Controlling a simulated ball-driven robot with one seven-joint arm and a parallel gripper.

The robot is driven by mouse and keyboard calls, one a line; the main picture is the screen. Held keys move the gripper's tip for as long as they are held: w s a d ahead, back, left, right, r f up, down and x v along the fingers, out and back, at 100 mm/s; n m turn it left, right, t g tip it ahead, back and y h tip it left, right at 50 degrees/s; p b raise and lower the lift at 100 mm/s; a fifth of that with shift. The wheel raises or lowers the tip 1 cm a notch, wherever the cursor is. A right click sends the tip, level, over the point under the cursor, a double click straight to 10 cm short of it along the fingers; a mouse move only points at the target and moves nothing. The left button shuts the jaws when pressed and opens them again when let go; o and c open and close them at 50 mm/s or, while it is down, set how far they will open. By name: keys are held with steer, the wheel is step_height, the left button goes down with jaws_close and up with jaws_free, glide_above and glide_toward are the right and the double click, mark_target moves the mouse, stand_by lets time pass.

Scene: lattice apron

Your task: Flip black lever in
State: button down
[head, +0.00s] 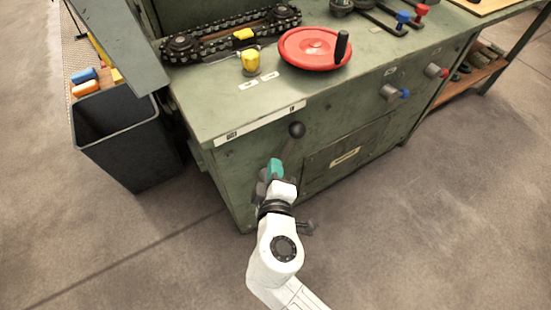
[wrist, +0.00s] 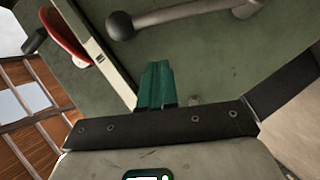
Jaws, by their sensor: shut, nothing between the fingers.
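The black lever has a round dark ball knob (head: 297,130) and a grey rod on the front of a green cabinet. In the head view the rod slants down and left from the knob, and its lower end is hidden behind my gripper. The wrist view shows the knob (wrist: 120,26) and the rod running right to a pivot at the top edge. My gripper (head: 275,168) has teal fingers. They are shut and empty, below and left of the knob in the head view. In the wrist view the fingertips (wrist: 157,68) show below the lever, with a visible gap.
The green cabinet's top (head: 215,105) carries a red handwheel (head: 310,50), a chain (head: 225,38) and a yellow knob (head: 251,62). A dark bin (head: 130,140) stands left of the cabinet. Blue-tipped and red-tipped valves (head: 392,92) stick out at the front right. The right floor is clear.

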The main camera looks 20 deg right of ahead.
steer(key=v, duration=0.6)
steer(key=shift+f, duration=0.1)
stand_by(0.4)
